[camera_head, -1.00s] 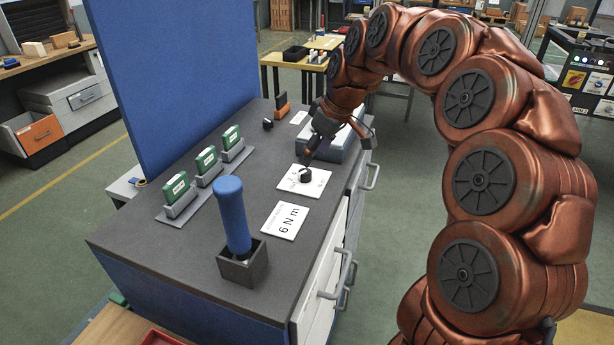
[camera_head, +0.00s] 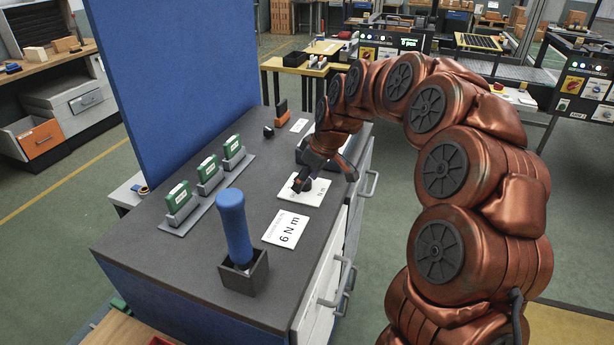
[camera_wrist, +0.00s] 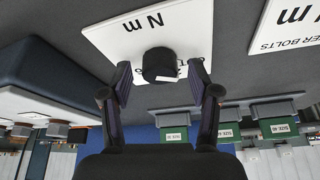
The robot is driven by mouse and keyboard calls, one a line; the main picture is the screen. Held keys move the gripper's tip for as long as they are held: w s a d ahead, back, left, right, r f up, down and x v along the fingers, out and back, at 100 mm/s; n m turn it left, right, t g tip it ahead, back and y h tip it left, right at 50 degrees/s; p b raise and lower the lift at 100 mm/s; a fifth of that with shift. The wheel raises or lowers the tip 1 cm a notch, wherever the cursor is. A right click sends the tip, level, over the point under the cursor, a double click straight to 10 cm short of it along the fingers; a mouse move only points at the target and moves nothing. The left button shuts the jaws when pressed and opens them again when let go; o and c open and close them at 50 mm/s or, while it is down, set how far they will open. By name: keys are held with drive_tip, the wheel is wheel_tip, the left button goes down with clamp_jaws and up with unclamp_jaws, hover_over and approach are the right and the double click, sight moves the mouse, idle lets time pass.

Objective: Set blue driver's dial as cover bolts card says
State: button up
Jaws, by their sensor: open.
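The white dial plate (camera_head: 315,193) lies on the grey bench top, with "N m" print and a black round dial (camera_wrist: 158,62) on it in the wrist view. My gripper (camera_wrist: 160,76) is open, its two fingers on either side of the dial; I cannot tell whether they touch it. In the head view my gripper (camera_head: 303,184) is low over the plate and largely hides the dial. The blue driver (camera_head: 233,226) stands upright in a dark square holder (camera_head: 243,275). The white cover bolts card (camera_head: 286,229), reading "6 N m", lies between the driver and the plate.
Several green-labelled blocks (camera_head: 208,170) stand in grey holders along the bench's left side. A tall blue panel (camera_head: 175,80) rises behind them. A dark block with an orange part (camera_head: 281,113) stands at the far end. Bare bench top lies between holders and card.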

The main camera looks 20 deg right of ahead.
drive_tip(key=shift+c, duration=0.2)
drive_tip(key=c, duration=1.1)
